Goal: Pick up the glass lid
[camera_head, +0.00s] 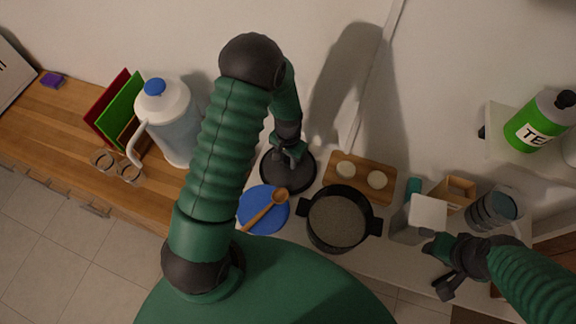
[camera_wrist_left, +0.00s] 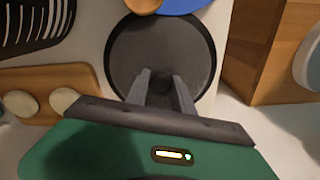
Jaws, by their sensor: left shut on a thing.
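The glass lid (camera_head: 272,177) is a round, dark, see-through disc with a dark rim. It lies flat at the back of the white counter, between the blue round mat and the wooden board; I cannot tell whether it touches the counter. My left gripper (camera_head: 291,155) is above its middle, shut on its knob. In the left wrist view the lid (camera_wrist_left: 187,48) fills the upper middle, and the fingers of my left gripper (camera_wrist_left: 163,88) close around the dark knob, which they partly hide. My right gripper (camera_head: 440,268) is at the lower right, apart from the lid, with its fingers spread and empty.
A dark two-handled pot (camera_head: 337,222) stands in front of the wooden board (camera_head: 375,168). A wooden spoon (camera_head: 265,209) lies on the blue mat (camera_head: 250,204). A white jug (camera_head: 170,120) stands to the left. A white box (camera_head: 418,218) is near my right gripper.

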